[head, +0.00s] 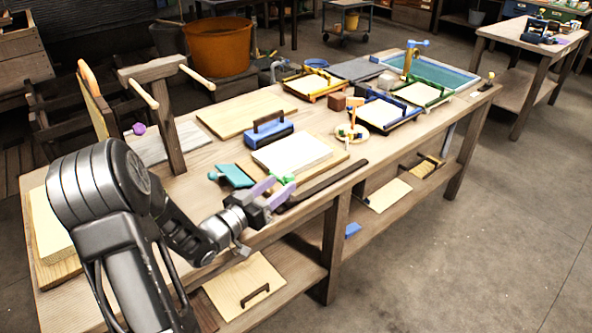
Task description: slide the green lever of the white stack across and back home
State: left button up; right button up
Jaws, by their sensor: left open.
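The white stack (292,151) lies on a light wooden board on the workbench, in the middle of the head view. The green lever (285,179) shows as a small green piece at the stack's near left edge. My left gripper (276,190), with purple fingers, is open at the near side of the stack. Its fingertips are right at the green lever and cover part of it. I cannot tell whether they touch it. My right gripper is not in view.
A teal piece (232,175) lies left of the stack. A blue block with a dark handle (268,133) stands behind it. A dark strip (322,186) lies along the bench's front edge. A wooden post frame (168,120) stands at the left. Several coloured trays fill the bench's far end.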

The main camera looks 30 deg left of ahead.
pick_arm(q)
jog(key=shift+r, duration=0.1)
jog(key=w, duration=0.7)
jog(key=shift+w+d+p, duration=0.3)
jog(key=shift+d+p, duration=0.05)
jog(key=shift+p, duration=0.05)
jog(key=shift+c, duration=0.2)
grip_shut()
dwell(0.9)
